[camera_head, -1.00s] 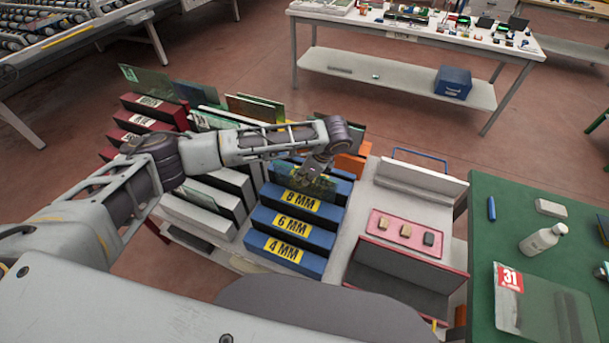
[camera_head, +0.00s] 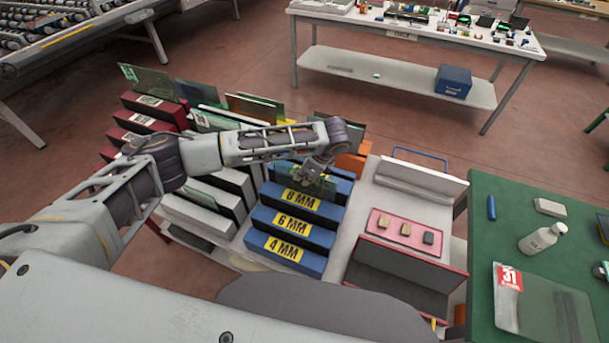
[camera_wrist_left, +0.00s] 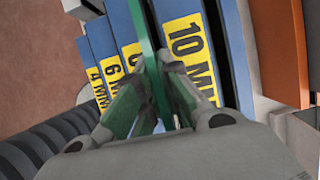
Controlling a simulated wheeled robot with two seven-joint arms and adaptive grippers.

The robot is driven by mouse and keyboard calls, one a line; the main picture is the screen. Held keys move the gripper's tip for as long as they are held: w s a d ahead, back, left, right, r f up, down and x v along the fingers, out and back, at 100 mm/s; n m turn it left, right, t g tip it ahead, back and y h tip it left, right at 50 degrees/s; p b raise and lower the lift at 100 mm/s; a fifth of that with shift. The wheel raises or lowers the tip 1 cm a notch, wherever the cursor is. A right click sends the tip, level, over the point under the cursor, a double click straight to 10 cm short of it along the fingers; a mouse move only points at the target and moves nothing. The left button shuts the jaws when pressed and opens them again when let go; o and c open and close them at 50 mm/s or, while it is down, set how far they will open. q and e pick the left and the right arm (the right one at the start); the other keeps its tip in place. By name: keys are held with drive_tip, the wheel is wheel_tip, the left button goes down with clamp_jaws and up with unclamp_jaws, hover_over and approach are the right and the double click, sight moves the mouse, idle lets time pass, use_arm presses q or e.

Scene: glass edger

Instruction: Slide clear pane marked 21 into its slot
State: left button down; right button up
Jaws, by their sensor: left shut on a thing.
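My left gripper (camera_head: 312,172) is shut on a clear pane (camera_head: 327,186) above the blue rack blocks. In the left wrist view the gripper (camera_wrist_left: 163,85) pinches the pane, seen nearly edge-on as a green strip (camera_wrist_left: 145,35). The pane stands between the block labelled 10 MM (camera_wrist_left: 187,45) and the neighbouring block, whose label it partly covers. In the head view the 8 MM block (camera_head: 325,208) is just in front of the pane. The pane's lower edge is hidden, and I cannot read a number on it. My right gripper is not in view.
The 6 MM (camera_head: 319,235) and 4 MM (camera_head: 312,262) blocks lie nearer. White and dark red racks with panes stand to the left. A pink tray (camera_head: 377,217) with several small blocks is on the right. Another pane, marked 31 (camera_head: 545,308), lies on the green table (camera_head: 487,235).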

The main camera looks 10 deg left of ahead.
use_arm(q)
drive_tip(key=c, duration=1.5)
unclamp_jaws()
drive_tip(key=shift+f, duration=0.1)
drive_tip(key=shift+v, duration=6.1)
drive_tip(key=shift+f, duration=0.1)
